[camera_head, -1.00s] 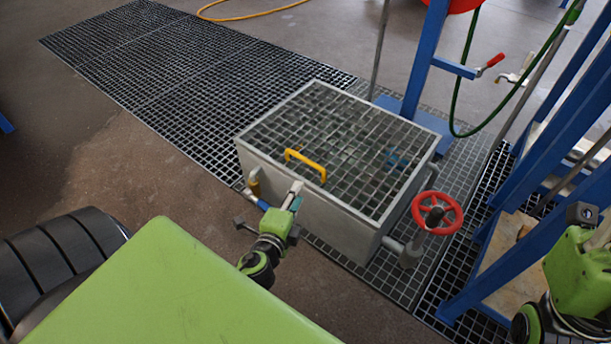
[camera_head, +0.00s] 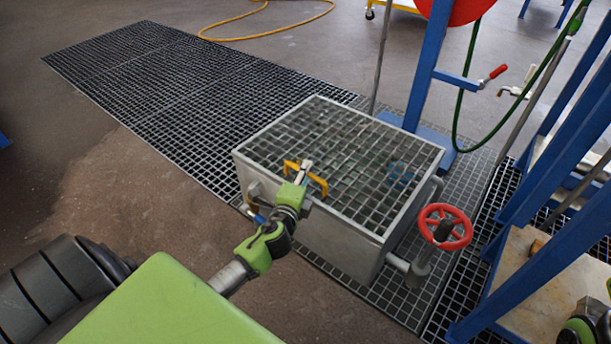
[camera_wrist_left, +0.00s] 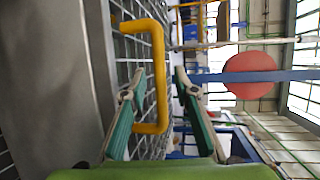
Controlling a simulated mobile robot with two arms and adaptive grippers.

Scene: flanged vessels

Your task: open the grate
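The grate (camera_head: 345,160) lies flat as the lid on a grey metal box (camera_head: 330,240) and looks shut. A yellow handle (camera_head: 318,183) stands up from the grate near its front left edge. My left gripper (camera_head: 302,168) is at this handle in the head view and partly covers it. In the left wrist view the fingers of my left gripper (camera_wrist_left: 157,82) are spread apart, with the yellow handle (camera_wrist_left: 158,60) between them. I see no clear contact. Of my right arm, only a piece shows at the bottom right corner; its gripper is out of view.
A red valve wheel (camera_head: 445,227) stands at the right of the box. A blue frame (camera_head: 535,255) is further right. A blue post (camera_head: 428,65) with a red reel and green hose stands behind.

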